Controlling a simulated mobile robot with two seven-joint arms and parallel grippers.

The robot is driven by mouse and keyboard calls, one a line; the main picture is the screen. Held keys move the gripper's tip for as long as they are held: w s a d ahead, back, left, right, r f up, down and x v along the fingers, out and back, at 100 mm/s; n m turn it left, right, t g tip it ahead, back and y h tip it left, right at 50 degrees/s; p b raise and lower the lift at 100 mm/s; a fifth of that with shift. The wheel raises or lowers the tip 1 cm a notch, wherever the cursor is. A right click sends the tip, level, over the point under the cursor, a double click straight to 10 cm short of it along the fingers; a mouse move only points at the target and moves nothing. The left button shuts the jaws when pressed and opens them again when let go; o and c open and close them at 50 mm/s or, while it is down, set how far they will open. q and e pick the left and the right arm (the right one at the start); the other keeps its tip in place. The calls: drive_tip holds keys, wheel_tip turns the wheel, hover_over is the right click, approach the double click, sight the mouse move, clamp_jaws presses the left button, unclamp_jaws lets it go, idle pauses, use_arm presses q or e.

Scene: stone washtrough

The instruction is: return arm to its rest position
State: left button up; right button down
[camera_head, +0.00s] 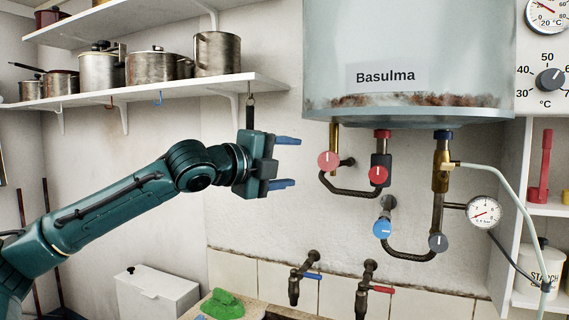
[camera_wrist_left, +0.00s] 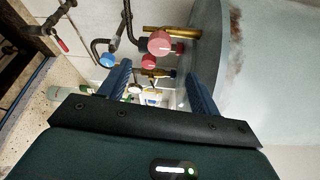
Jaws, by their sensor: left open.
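My left arm (camera_head: 110,205) comes in from the left of the head view, dark green, and stretches up and to the right. Its gripper (camera_head: 288,162) is open with two blue fingers apart and nothing between them. It is left of the red and blue valve knobs, below the shelf with pots. In the left wrist view the open fingers (camera_wrist_left: 158,88) frame the pipes and knobs beyond, with no clear contact. My right gripper is not in view.
A boiler (camera_head: 408,60) labelled Basulma hangs on the wall above red knobs (camera_head: 329,160), a blue knob (camera_head: 382,228) and a pressure gauge (camera_head: 484,212). A shelf (camera_head: 150,95) carries several pots. Two taps (camera_head: 301,275) stick out low on the wall. A green cloth-like item (camera_head: 222,304) lies below.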

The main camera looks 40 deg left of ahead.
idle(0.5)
use_arm(q)
drive_tip(key=w+d+f+n+g+h, duration=0.15)
drive_tip(key=f+n, duration=0.25)
drive_tip(key=f, duration=1.4)
drive_tip(key=w+d+f+n+g+y, duration=0.15)
drive_tip(key=f+n, duration=0.25)
drive_tip(key=f, duration=1.5)
drive_tip(key=s+d+f+n+g+h, duration=0.15)
drive_tip(key=s+d+f, duration=0.25)
drive_tip(key=f, duration=0.4)
drive_tip(key=s+d+f+n+g, duration=0.1)
drive_tip(key=s+d+f+n, duration=0.1)
drive_tip(key=s+d+f, duration=0.4)
drive_tip(key=s+d+f+n+g, duration=0.2)
drive_tip(key=s+d+f+n, duration=0.4)
drive_tip(key=s+d+f, duration=0.6)
drive_tip(key=shift+s+d, duration=0.2)
drive_tip(key=shift+s, duration=0.2)
drive_tip(key=shift+c, duration=0.4)
